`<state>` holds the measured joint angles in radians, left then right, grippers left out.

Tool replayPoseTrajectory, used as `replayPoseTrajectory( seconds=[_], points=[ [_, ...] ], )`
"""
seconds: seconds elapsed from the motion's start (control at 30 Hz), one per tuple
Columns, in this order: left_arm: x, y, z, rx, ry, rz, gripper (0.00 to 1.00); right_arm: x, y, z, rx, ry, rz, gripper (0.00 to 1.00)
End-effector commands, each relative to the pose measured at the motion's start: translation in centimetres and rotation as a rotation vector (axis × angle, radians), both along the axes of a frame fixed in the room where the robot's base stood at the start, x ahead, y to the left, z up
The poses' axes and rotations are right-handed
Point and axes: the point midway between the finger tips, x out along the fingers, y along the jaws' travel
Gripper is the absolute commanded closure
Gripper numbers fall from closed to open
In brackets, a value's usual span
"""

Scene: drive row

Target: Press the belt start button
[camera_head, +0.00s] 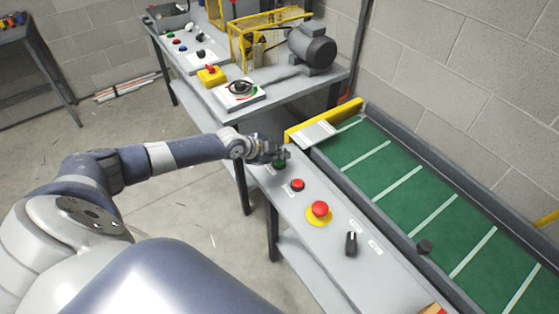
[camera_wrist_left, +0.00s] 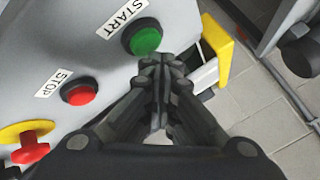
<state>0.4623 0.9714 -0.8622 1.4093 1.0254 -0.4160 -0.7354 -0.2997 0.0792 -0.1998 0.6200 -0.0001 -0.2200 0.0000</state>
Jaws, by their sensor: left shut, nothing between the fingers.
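The green belt start button (camera_wrist_left: 145,38) sits in a dark ring on the grey panel beside a START label (camera_wrist_left: 122,18). In the head view the green button (camera_head: 279,164) is partly covered by my left gripper (camera_head: 281,155). In the left wrist view my left gripper (camera_wrist_left: 160,62) is shut and empty, with its fingertips right beside the lower edge of the green button. I cannot tell whether they touch it. The red stop button (camera_head: 297,185) is on the same panel, with a STOP label (camera_wrist_left: 53,84) beside it. My right gripper is not in view.
A red emergency button on a yellow base (camera_head: 319,210) and a black selector knob (camera_head: 351,243) are further along the panel. A motor bench (camera_head: 285,87) stands behind.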

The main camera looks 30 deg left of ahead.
Motion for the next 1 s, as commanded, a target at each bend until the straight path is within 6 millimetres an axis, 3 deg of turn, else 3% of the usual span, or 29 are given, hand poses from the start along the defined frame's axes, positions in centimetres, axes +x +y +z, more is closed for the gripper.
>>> replayPoseTrajectory(
  seconds=[0.27,0.8,1.0],
  points=[
    [0.0,0.0,0.5,0.000,-0.001,0.000,1.00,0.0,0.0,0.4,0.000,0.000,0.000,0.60],
    [0.0,0.0,5.8,-0.001,-0.001,-0.001,1.00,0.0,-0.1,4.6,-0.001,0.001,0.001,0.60],
    [0.0,0.0,6.0,0.000,0.000,0.000,1.00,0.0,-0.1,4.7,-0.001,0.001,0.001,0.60]
  ],
)
